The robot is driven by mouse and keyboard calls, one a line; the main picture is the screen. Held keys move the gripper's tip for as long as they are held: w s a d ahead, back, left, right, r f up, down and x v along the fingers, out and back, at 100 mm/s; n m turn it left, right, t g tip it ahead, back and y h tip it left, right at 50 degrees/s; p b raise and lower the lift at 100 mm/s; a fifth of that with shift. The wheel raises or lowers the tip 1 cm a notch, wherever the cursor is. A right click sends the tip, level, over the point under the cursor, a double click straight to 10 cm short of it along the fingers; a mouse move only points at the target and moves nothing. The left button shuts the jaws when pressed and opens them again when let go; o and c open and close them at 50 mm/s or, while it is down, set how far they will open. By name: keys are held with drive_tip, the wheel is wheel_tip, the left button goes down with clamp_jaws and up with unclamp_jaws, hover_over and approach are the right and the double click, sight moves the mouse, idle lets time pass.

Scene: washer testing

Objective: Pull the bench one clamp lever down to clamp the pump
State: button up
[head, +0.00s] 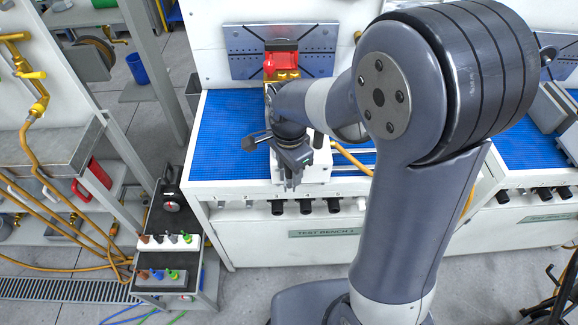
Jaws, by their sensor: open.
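My gripper (291,184) is in the middle of the head view, pointing down over the front part of the bench (228,130). Its jaws are open, and nothing shows between them. A white block-like fixture (318,170) stands on the blue bench top directly behind and beside the gripper, partly covered by it. I cannot tell whether they touch. A red-lit unit (281,62) with brass-coloured parts (285,75) is farther back, against the panel. I cannot make out the clamp lever or the pump for certain; my wrist and arm hide much of that area.
A small dark cart (160,255) with coloured fittings stands left of the bench. Yellow hoses and a metal rack (60,145) are at the far left. A second blue-topped bench (530,140) is at right. The left part of the near bench top is clear.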

clamp_jaws()
idle(0.5)
